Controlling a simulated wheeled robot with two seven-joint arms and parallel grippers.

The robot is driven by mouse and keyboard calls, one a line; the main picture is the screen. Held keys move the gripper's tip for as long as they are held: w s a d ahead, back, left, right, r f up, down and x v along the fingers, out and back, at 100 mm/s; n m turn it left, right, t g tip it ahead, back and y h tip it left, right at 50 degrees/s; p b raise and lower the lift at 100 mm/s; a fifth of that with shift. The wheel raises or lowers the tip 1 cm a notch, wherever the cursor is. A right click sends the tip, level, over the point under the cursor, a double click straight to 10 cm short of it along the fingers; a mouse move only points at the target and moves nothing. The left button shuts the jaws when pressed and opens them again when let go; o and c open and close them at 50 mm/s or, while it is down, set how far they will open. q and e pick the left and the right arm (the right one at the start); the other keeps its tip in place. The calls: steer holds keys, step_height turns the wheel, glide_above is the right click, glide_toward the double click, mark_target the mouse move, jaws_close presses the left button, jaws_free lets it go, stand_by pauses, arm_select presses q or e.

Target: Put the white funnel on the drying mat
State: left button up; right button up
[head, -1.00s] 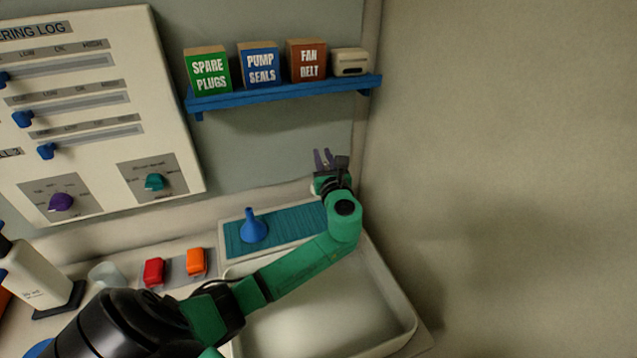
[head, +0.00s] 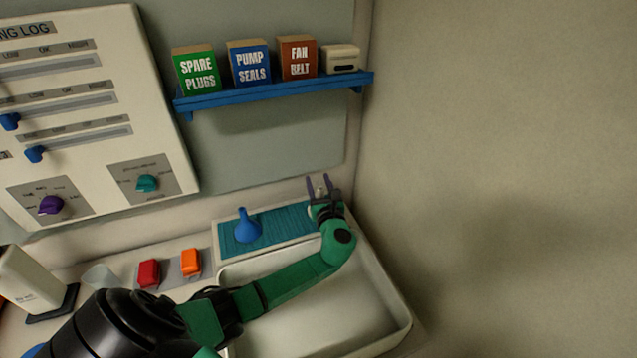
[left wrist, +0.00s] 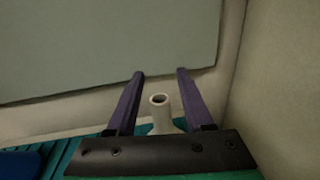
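The white funnel (left wrist: 162,112) shows in the left wrist view with its spout pointing up between the two purple fingers of my left gripper (left wrist: 160,75). There is a gap between the spout and each finger, so the gripper is open around it. Its lower part is hidden behind the gripper's dark palm bar. In the head view my left gripper (head: 319,187) is over the right end of the teal ribbed drying mat (head: 285,222), and the funnel is mostly hidden there. Whether its base touches the mat cannot be made out. My right gripper is not in view.
A blue funnel (head: 247,229) stands on the mat's left part. A white sink basin (head: 330,312) lies in front. Red (head: 149,274) and orange (head: 190,262) blocks sit to the left. A blue shelf (head: 275,92) with boxes hangs above; a bare wall is right.

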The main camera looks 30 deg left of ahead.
arm_select(q)
steer(key=shift+r, duration=0.1)
steer(key=shift+s+d+r+p, duration=0.1)
steer(key=shift+s+d+p, duration=0.15)
steer(key=shift+p, duration=0.2)
steer(key=p+v, duration=0.4)
steer(key=v, duration=0.7)
steer(key=shift+d, duration=0.2)
